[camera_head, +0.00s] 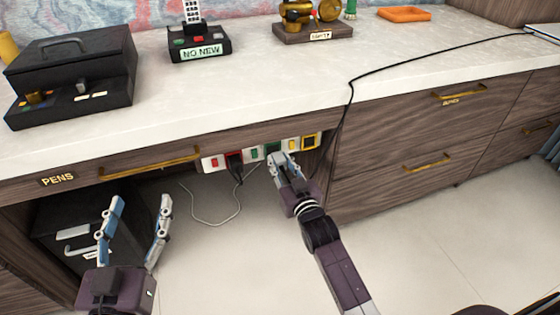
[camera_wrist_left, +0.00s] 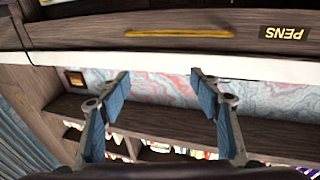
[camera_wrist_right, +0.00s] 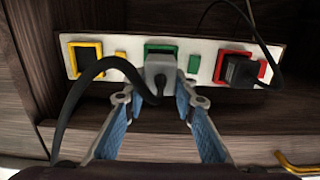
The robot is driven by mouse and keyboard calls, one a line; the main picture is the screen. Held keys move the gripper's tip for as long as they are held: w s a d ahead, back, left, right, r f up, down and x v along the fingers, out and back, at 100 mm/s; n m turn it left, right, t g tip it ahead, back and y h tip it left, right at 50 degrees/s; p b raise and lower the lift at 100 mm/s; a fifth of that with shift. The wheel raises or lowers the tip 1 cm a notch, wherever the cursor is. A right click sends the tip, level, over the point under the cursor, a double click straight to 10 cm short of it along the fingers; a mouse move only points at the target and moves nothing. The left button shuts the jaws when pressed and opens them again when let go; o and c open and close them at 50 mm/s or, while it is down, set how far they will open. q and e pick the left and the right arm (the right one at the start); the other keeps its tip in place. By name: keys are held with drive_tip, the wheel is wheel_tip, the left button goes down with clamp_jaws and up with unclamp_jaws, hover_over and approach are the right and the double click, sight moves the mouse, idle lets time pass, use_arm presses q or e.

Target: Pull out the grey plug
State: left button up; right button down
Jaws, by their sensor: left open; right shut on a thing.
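The grey plug (camera_wrist_right: 160,70) is in front of the green-framed socket (camera_wrist_right: 172,48) in the right wrist view, with a thick black cable curving from it to the left. I cannot tell whether its pins are fully seated. My right gripper (camera_wrist_right: 158,92) is shut on the plug, one finger on each side. In the head view my right gripper (camera_head: 279,163) is at the socket strip (camera_head: 295,143) and mostly hides the plug. My left gripper (camera_head: 137,203) is open and empty below the pens drawer, away from the strip.
A black plug (camera_wrist_right: 240,70) sits at the red socket, with a thin cable. The yellow socket (camera_wrist_right: 85,57) is beside the green one. A pale cable (camera_head: 215,222) hangs under the desk. A black cabinet (camera_head: 85,222) stands behind my left gripper. Drawers (camera_head: 430,160) are on the right.

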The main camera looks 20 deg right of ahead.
drive_tip(key=shift+s+p, duration=0.5)
drive_tip(key=shift+s, duration=0.25)
use_arm(q)
wheel_tip(320, 180, down, 7)
drive_tip(key=a+g+y, duration=0.1)
drive_tip(key=g, duration=0.2)
drive_tip(key=shift+s+r, duration=0.2)
drive_tip(key=shift+s, duration=0.25)
use_arm(e)
drive_tip(key=shift+s, duration=0.15)
use_arm(q)
drive_tip(key=shift+f, duration=0.1)
